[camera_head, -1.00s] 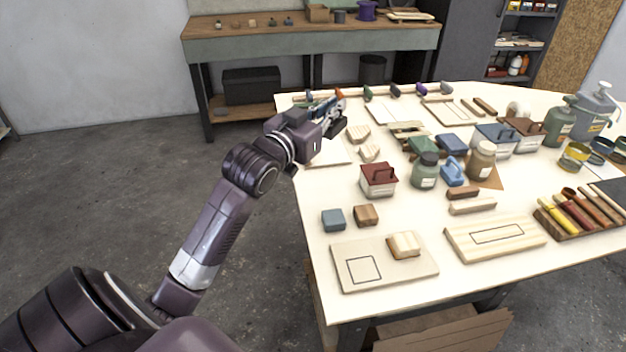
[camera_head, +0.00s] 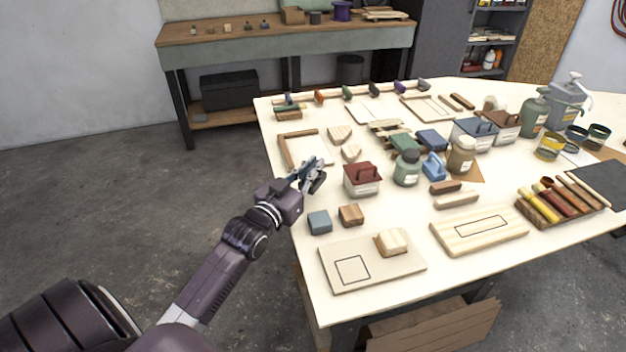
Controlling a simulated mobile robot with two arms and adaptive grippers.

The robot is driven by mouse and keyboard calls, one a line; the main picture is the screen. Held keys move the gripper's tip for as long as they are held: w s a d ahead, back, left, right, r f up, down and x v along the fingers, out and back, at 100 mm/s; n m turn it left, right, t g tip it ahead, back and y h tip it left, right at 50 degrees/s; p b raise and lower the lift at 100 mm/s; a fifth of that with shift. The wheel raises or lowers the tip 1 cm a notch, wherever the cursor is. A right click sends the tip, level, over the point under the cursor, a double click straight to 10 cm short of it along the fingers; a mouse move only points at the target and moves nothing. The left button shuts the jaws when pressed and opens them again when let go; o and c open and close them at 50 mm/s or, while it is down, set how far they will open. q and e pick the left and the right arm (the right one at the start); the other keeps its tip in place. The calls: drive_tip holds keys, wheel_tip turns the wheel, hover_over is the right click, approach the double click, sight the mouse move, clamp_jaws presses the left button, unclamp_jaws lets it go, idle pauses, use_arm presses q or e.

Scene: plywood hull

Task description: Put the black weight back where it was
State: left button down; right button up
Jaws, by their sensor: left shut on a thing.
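My left gripper (camera_head: 314,174) is over the left edge of the white table (camera_head: 285,190), left of the red-lidded box. It is shut on a small dark thing, which appears to be the black weight; the fingers hide most of it. A light board with a dark square outline (camera_head: 353,270) lies at the near left of the table. The outlined square is empty, and a pale wooden block (camera_head: 392,242) sits on the board's right part. My right gripper is not in view.
A blue-grey block (camera_head: 319,222) and a brown block (camera_head: 351,214) stand just below my left gripper in the picture. The red-lidded box (camera_head: 362,179), jars and a plank with an outlined rectangle (camera_head: 479,230) lie to the right. A wooden frame (camera_head: 287,150) lies behind.

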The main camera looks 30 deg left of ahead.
use_arm(q)
wheel_tip(320, 180, down, 4)
drive_tip(key=shift+r, duration=0.1)
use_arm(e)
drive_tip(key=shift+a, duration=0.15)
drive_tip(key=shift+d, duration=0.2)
use_arm(q)
drive_tip(key=c, duration=2.4)
unclamp_jaws()
drive_tip(key=shift+f, duration=0.35)
drive_tip(key=o, duration=0.4)
drive_tip(key=shift+c, duration=0.2)
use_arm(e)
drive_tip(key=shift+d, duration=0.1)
use_arm(q)
drive_tip(key=shift+r, duration=0.1)
drive_tip(key=s, duration=0.3)
drive_tip(key=s+b, duration=0.1)
drive_tip(key=s, duration=0.6)
drive_tip(key=shift+s+d, duration=0.35)
drive_tip(key=shift+s, duration=0.05)
drive_tip(key=shift+s+r+b, duration=0.1)
drive_tip(key=shift+s+b, duration=0.2)
drive_tip(key=shift+s, duration=0.35)
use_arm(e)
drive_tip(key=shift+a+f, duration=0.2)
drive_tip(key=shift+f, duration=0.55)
